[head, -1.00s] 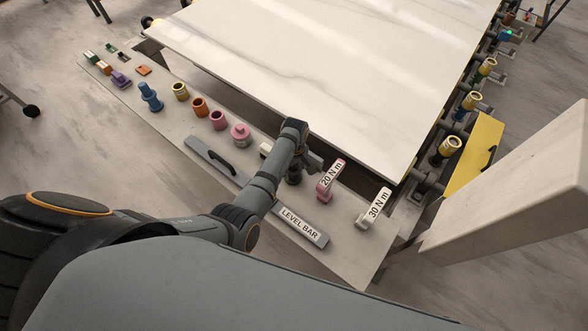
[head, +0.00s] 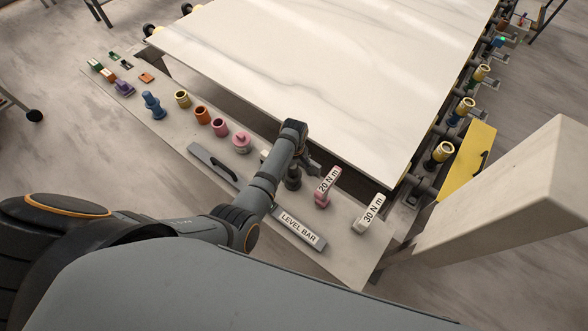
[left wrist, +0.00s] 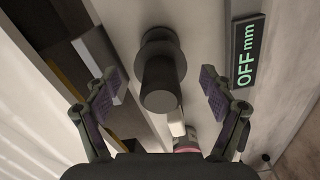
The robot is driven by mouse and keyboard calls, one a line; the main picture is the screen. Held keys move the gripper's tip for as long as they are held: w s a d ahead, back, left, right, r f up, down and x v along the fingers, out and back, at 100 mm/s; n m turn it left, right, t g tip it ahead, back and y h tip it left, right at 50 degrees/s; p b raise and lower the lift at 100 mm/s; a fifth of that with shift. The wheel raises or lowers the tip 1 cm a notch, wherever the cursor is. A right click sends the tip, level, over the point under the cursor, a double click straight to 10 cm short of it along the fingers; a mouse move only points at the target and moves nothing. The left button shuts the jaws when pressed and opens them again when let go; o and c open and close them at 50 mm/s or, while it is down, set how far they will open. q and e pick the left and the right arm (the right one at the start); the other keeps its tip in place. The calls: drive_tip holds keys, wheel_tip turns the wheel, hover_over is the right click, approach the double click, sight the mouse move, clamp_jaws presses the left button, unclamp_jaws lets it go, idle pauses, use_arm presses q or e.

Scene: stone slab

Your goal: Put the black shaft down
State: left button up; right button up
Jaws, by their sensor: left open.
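The black shaft (head: 293,179) stands upright on the grey bench, partly hidden behind my left arm in the head view. In the left wrist view the shaft (left wrist: 160,92) shows as a dark cylinder with a wider round collar at its far end. My left gripper (head: 309,167) is at the shaft. Its two fingers (left wrist: 158,84) are spread, one on each side of the shaft, with a visible gap on both sides. My right gripper is not in view.
The level bar (head: 300,229) lies along the bench's front edge; its display (left wrist: 247,55) reads OFF mm. The pink 20 N m tool (head: 322,199) and white 30 N m tool (head: 361,226) stand to the right. A pink part (head: 241,142) stands left. The stone slab (head: 330,70) lies behind.

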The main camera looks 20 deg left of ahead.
use_arm(q)
wheel_tip(320, 180, up, 6)
drive_tip(key=p, duration=0.4)
drive_tip(key=shift+r, duration=0.1)
drive_tip(key=shift+r+b, duration=0.2)
drive_tip(key=shift+b, duration=0.2)
drive_tip(key=shift+r, duration=0.6)
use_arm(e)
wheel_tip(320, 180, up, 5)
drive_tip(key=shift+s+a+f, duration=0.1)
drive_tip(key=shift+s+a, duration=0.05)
use_arm(q)
drive_tip(key=shift+r, duration=0.1)
